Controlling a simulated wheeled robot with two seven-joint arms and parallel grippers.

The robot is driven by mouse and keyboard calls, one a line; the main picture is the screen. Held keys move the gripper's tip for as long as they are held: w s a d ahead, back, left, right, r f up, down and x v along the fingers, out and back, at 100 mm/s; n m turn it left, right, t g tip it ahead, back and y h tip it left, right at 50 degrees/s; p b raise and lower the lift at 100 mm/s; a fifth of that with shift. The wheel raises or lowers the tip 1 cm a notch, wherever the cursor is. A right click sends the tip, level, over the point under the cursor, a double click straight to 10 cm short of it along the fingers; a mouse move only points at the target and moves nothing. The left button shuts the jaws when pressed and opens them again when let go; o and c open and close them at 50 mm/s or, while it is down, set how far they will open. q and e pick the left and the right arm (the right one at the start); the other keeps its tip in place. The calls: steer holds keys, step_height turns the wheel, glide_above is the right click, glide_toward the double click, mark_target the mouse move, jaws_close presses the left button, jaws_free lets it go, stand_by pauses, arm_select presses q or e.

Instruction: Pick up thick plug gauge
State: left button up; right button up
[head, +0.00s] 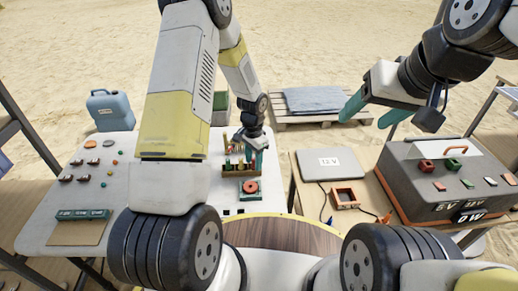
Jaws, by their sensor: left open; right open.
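A small wooden rack (229,172) with several upright coloured pieces stands at the right side of the white table. The pieces are too small and too covered to tell which one is the thick plug gauge. My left gripper (256,152) reaches down over the rack, its teal fingers open among or just beside the pieces; I cannot tell whether they touch any. A green block with a round red part (251,187) sits just in front of the rack. My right gripper (370,112) is open and empty, raised in the air at the right with its green fingers spread.
The white table (120,215) also holds several small coloured parts and a green-topped tray (82,214) at left. A laptop-like grey box (332,164) and a large grey power box (440,180) stand on the right table. A blue canister (108,110) stands behind.

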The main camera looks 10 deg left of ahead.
arm_select(q)
steer(key=shift+c, duration=0.4)
jaws_close()
